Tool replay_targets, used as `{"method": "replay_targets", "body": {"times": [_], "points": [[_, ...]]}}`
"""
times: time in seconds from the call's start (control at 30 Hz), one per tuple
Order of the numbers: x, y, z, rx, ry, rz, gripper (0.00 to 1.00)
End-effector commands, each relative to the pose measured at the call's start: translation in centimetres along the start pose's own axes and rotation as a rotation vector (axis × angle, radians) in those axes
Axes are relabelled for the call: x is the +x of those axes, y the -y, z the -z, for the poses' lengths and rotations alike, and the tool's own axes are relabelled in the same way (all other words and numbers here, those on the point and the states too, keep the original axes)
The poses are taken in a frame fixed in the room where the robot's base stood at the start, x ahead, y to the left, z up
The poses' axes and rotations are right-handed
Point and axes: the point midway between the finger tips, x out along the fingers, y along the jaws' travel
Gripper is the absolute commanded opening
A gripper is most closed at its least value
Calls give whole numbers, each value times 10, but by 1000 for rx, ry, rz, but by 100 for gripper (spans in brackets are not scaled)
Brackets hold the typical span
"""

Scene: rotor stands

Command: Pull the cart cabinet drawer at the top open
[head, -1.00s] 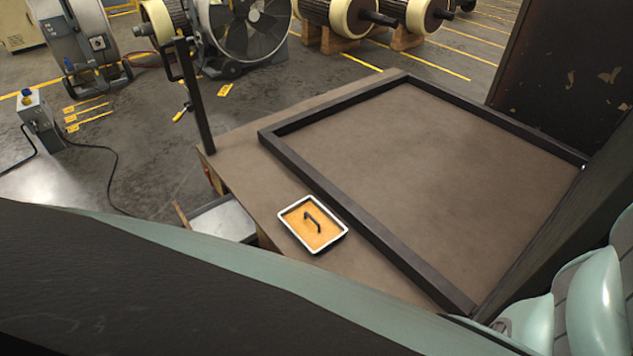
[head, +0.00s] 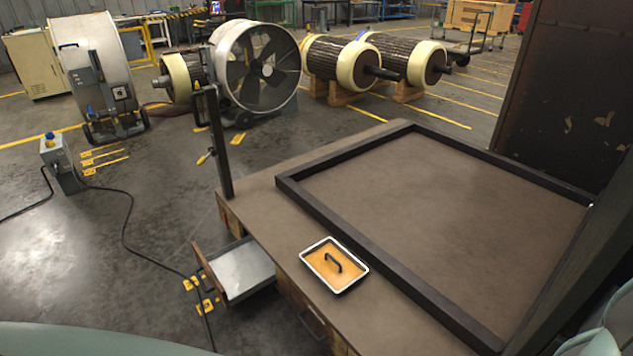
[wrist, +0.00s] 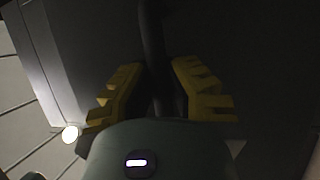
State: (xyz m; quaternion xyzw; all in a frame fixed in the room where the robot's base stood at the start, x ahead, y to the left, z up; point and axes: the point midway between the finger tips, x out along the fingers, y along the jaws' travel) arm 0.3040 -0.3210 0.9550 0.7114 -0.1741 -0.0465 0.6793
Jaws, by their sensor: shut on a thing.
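In the wrist view, my gripper (wrist: 160,78) has its two yellow fingers on either side of a dark bar (wrist: 153,35), shut on it. The bar runs up the picture in front of a dark surface. Its shape suggests a handle, but the view is too dark to tell which drawer it belongs to. In the head view, a drawer (head: 240,270) with a bare metal inside stands open at the left side of the brown-topped bench. My gripper is out of the head view.
The brown bench top (head: 440,215) has a raised dark frame. A white-rimmed tray (head: 334,265) with an orange inside and dark handle lies on its near edge. A dark post (head: 219,140) rises at the left corner. A cable (head: 125,225) crosses the floor.

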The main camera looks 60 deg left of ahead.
Motion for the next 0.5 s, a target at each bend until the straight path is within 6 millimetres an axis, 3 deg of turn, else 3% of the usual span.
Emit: {"method": "replay_targets", "body": {"times": [0.4,0.43,0.5], "points": [[0,0,-1,-1,0,-1,0],[0,0,-1,0,0,-1,19],[0,0,0,0,0,-1,26]]}}
